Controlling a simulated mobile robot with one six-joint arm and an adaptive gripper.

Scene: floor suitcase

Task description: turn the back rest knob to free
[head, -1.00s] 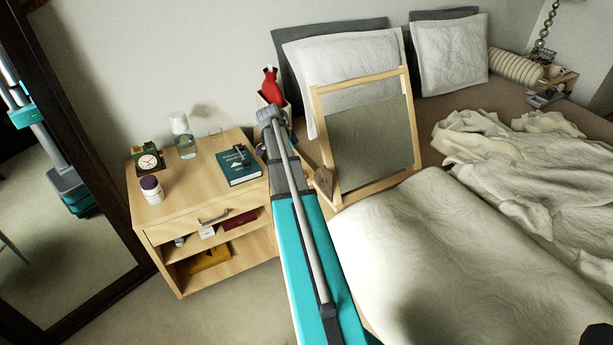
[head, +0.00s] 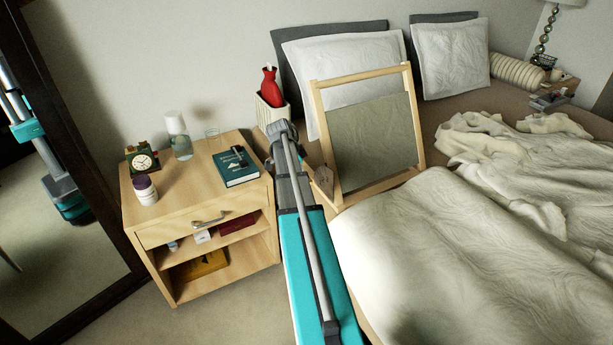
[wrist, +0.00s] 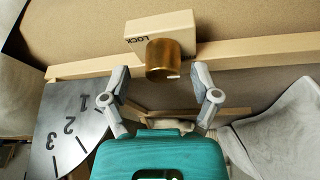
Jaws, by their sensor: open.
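The back rest (head: 375,140), a pale wooden frame with a grey-green panel, stands propped on the bed. In the wrist view its brass round knob (wrist: 163,60) sits in front of a wooden block (wrist: 160,25) marked LOCK, which appears upside down. A dark plate with the numbers 1, 2 and 3 (wrist: 68,128) is at the left. My gripper (wrist: 159,80) is open and empty, its fingers on either side of and just short of the knob. In the head view my arm hides the knob and gripper.
A nightstand (head: 200,225) with a clock (head: 142,160), jar (head: 145,190), carafe (head: 179,140) and book (head: 236,167) stands left of my arm. A red bottle (head: 270,88) is behind it. Pillows (head: 448,58) and rumpled bedding (head: 450,260) are on the bed.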

